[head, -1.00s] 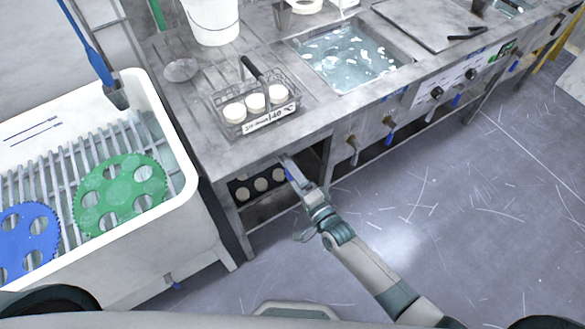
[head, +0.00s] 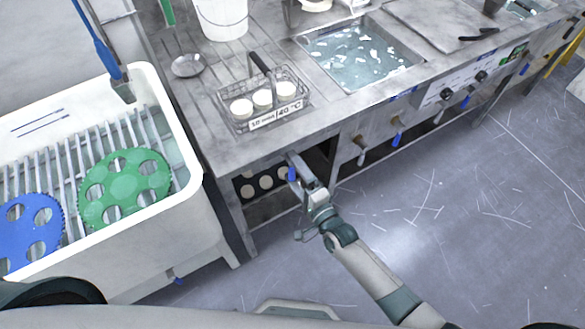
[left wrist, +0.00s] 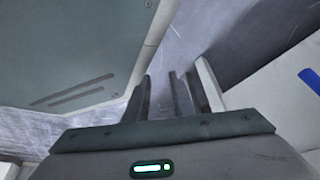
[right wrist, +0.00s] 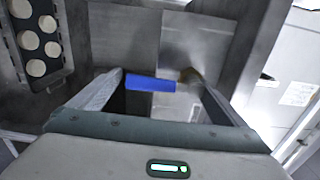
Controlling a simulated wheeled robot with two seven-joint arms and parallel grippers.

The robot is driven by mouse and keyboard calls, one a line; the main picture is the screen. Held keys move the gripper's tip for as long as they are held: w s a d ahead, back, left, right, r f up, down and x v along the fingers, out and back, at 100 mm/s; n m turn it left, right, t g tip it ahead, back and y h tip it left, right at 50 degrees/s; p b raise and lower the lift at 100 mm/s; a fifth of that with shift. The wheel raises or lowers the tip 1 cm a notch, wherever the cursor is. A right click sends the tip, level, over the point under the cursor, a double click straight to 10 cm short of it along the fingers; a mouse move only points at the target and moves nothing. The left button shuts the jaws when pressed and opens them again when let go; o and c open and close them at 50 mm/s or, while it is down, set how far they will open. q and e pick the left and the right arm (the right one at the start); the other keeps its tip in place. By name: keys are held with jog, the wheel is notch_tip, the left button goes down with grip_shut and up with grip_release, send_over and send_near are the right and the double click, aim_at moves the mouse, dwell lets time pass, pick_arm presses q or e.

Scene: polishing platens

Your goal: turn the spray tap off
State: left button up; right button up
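A tap with a blue lever (head: 292,173) is at the bench's front left, over the open shelf. In the right wrist view the blue lever (right wrist: 150,85) lies crosswise between the fingertips, with a brass-coloured part (right wrist: 189,76) at its right end. My right gripper (head: 296,163) is open around the lever; its left finger is close to the lever's free end, and I cannot tell whether they touch. No label shows which tap is the spray tap. My left gripper (left wrist: 161,95) is open and empty above the floor, and does not show in the head view.
More taps (head: 362,150) line the bench front to the right. A wire basket of white pucks (head: 263,103) and a water basin (head: 360,55) are on top. A white sink with green (head: 125,188) and blue discs stands left. Pucks sit on the shelf (right wrist: 38,45). Floor at right is clear.

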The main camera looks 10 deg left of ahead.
pick_arm(q)
jog(key=shift+s+f, duration=0.1)
jog(key=shift+s, duration=0.05)
pick_arm(e)
jog(key=shift+s+d, duration=0.25)
jog(key=shift+s, duration=0.05)
pick_arm(q)
jog(key=w+d+r+t+b, duration=0.2)
jog(key=w+d+r+t, duration=0.1)
jog(key=w, duration=0.6)
jog(key=shift+d+r+h+b, duration=0.35)
jog(key=shift+d+h+b, duration=0.05)
jog(key=shift+d, duration=0.35)
pick_arm(e)
jog(key=v, duration=1.6)
jog(key=shift+s+d, duration=0.2)
jog(key=shift+s, duration=0.05)
pick_arm(q)
jog(key=shift+a, duration=0.1)
